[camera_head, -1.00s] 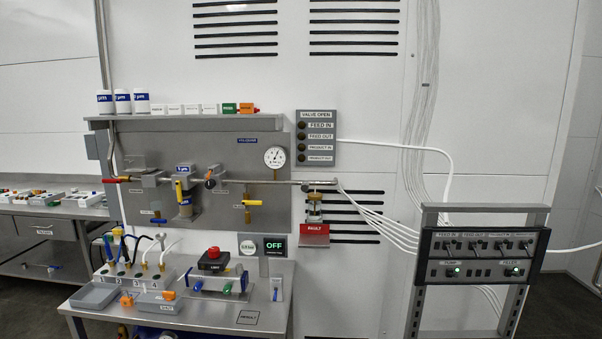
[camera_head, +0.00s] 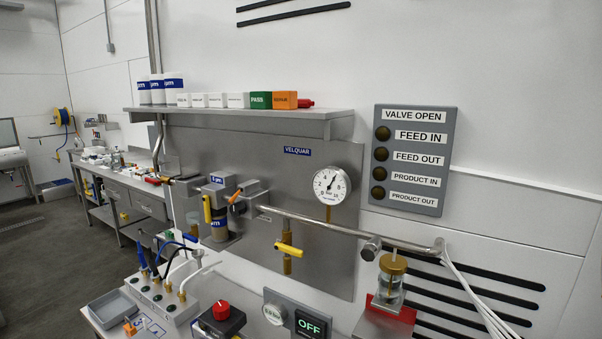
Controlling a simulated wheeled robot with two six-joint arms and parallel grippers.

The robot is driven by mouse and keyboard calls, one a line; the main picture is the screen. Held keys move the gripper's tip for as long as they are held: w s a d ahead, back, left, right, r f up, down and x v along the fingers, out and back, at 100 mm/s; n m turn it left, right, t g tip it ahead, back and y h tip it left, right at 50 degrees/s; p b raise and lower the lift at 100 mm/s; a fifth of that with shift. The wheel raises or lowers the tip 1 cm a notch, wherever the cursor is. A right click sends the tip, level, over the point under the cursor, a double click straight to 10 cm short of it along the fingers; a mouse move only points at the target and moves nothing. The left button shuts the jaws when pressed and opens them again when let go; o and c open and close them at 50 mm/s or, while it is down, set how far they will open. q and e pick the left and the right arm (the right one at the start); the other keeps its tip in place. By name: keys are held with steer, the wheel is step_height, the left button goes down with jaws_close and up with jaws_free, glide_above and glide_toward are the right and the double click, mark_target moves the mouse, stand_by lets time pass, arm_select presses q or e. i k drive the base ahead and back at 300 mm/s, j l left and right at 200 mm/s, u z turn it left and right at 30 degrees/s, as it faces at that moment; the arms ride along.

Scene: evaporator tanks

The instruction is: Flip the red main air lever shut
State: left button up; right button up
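The red lever (camera_head: 153,181) sits at the left end of the air line on the grey wall panel (camera_head: 325,258). It is small in view and lies about level, pointing left away from its valve body (camera_head: 184,188). Beside it, to the right, is the filter unit (camera_head: 219,207) with a yellow lever (camera_head: 207,209). An orange lever (camera_head: 235,196) and a yellow T-handle (camera_head: 289,248) are further right along the line. The pressure gauge (camera_head: 331,186) is above the pipe. Neither of my grippers shows.
A shelf (camera_head: 245,116) with bottles and labelled blocks juts out above the panel. Below are a grey tray (camera_head: 113,306), a hose block (camera_head: 160,299) and a black box with a red knob (camera_head: 221,310). A valve indicator board (camera_head: 408,160) hangs right. Open floor (camera_head: 60,265) lies left.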

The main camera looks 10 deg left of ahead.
mark_target(149, 179)
steer(key=i+l+u, duration=0.15)
steer(key=j+u, duration=0.15)
steer(key=j, duration=0.5)
steer(key=j+u, duration=0.2)
steer(key=j, duration=0.5)
steer(key=i+j+u, duration=0.15)
steer(key=j, duration=0.5)
